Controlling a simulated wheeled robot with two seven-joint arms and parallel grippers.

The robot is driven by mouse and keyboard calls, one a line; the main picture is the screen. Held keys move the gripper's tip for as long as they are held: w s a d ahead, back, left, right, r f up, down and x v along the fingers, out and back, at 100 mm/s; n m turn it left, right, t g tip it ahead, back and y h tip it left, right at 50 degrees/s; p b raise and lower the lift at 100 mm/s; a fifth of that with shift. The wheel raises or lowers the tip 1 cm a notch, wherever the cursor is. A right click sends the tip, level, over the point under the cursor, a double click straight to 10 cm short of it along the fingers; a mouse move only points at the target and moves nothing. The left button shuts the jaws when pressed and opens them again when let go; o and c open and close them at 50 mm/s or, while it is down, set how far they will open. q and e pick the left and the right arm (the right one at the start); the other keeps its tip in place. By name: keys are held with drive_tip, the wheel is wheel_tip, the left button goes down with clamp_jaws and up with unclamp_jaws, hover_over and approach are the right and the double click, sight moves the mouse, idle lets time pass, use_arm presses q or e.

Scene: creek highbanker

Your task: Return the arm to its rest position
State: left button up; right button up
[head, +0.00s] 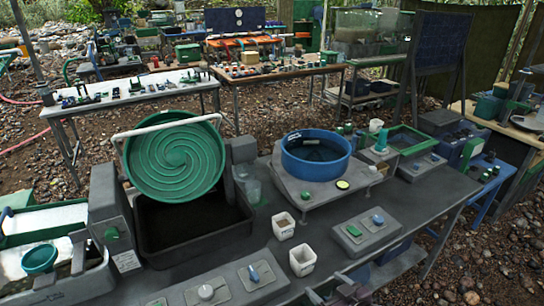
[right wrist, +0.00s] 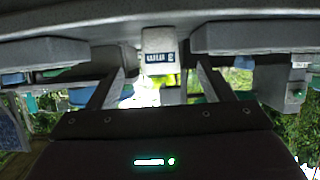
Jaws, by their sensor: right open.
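My right gripper (head: 343,293) shows at the bottom edge of the head view, in front of the near edge of the grey bench (head: 400,222), partly cut off. In the right wrist view its two fingers (right wrist: 160,88) are spread apart with nothing held between them. A white labelled cup (right wrist: 159,50) shows beyond the fingers, in line with the gap and apart from them. In the head view two white cups, a near one (head: 302,261) and a farther one (head: 283,226), stand upright on the bench. My left gripper is not in view.
A green spiral pan (head: 175,160) leans over a black tub (head: 190,228). A blue basin (head: 316,155) stands behind the cups. Grey control boxes with knobs, one with a blue knob (head: 367,229), another at the front (head: 208,292), sit near the bench edge. Gravel lies beyond the bench.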

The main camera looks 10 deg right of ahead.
drive_tip(key=s+a+r+m+g+h, duration=0.1)
drive_tip(key=s+a+r, duration=0.1)
drive_tip(key=a, duration=0.4)
drive_tip(key=s+a+r+g, duration=0.1)
drive_tip(key=s+a, duration=0.2)
drive_tip(key=a, duration=0.3)
drive_tip(key=s+d+r+m+g+h, duration=0.1)
drive_tip(key=s+d+r+g+h, duration=0.2)
drive_tip(key=s+d+g, duration=0.6)
drive_tip(key=s+d+f, duration=0.1)
drive_tip(key=s+f, duration=0.2)
drive_tip(key=f, duration=1.2)
drive_tip(key=s+d+f, duration=0.1)
drive_tip(key=s+f, duration=0.2)
drive_tip(key=f, duration=1.3)
drive_tip(key=s+d+f, duration=0.3)
drive_tip(key=s+f, duration=1.4)
drive_tip(key=s, duration=0.2)
drive_tip(key=shift+s+f+g+h, duration=0.15)
drive_tip(key=shift+f+g+h, duration=0.15)
drive_tip(key=shift+f+g, duration=0.1)
